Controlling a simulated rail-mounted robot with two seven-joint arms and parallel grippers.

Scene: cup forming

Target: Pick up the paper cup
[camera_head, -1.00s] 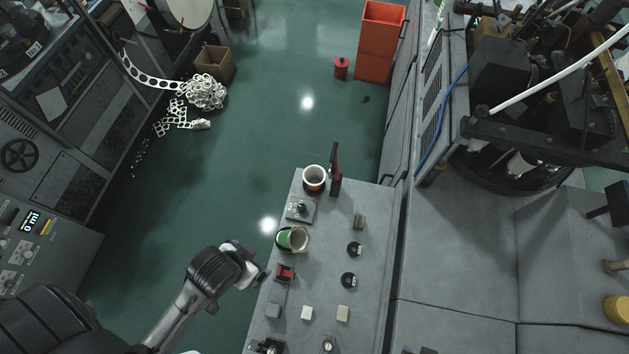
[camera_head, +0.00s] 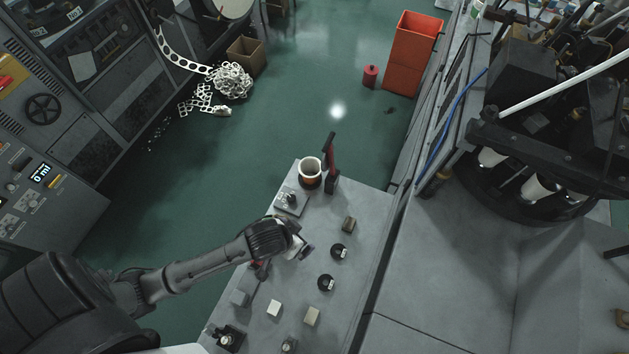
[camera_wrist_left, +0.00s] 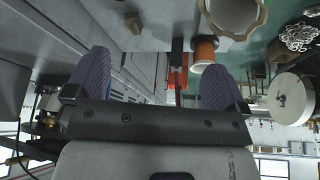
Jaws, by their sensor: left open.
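A white paper cup (camera_head: 310,167) with an orange-brown lower part stands upright near the far end of the grey console. It also shows in the left wrist view (camera_wrist_left: 204,50). A second pale round container (camera_wrist_left: 235,12) with a wavy rim is cut off at the top of that view. My right gripper is not in view.
The grey console (camera_head: 373,227) carries a red-and-black upright lever (camera_head: 331,165) beside the cup, black knobs (camera_head: 338,251) and pale square buttons (camera_head: 274,308). Machinery stands on the right. Orange bins (camera_head: 411,55) stand on the open green floor.

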